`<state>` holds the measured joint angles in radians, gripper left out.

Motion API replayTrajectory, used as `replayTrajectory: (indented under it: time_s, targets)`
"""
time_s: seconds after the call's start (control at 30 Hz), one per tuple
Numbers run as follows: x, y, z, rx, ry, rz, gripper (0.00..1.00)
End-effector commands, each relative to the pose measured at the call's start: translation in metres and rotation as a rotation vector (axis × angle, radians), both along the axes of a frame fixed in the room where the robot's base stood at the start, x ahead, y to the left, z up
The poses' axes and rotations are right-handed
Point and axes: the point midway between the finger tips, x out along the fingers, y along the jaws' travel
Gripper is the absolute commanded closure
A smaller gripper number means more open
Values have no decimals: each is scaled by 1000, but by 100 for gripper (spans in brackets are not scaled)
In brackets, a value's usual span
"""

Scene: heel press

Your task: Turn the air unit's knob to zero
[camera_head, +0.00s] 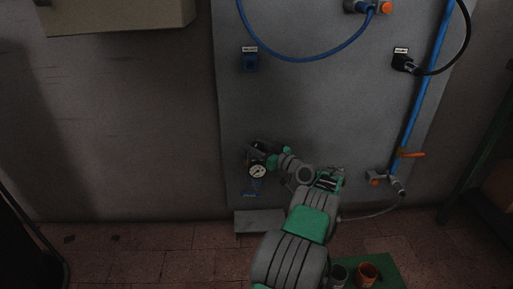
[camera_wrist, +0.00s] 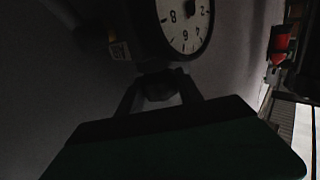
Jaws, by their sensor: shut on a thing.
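The air unit (camera_head: 258,150) is mounted low on the grey wall panel. Its round white gauge (camera_head: 257,171) faces out in the head view. The gauge dial (camera_wrist: 187,22) also fills the top of the wrist view, with digits such as 8 and 6 and part of a dark needle visible. My gripper (camera_head: 272,160) reaches the unit from the right. In the wrist view my gripper (camera_wrist: 159,92) has its two fingers on either side of a dark knob (camera_wrist: 157,84) below the gauge, shut on it. The knob's markings are too dark to read.
A blue hose (camera_head: 310,58) loops across the panel above. At the right are a blue pipe (camera_head: 426,80), an orange-handled valve (camera_head: 410,155) and a black cable (camera_head: 455,62). An orange cup (camera_head: 368,273) stands on a green surface (camera_head: 392,273) at the bottom.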

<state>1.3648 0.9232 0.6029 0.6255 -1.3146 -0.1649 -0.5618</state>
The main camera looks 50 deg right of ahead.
Motion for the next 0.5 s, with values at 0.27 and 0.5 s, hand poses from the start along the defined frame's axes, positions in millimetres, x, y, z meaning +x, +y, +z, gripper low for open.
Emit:
replayTrajectory:
  time_s: [0.27, 0.5]
  targets:
    - [0, 0, -3, 2, 2, 88, 98]
    - [0, 1, -3, 4, 2, 118, 98]
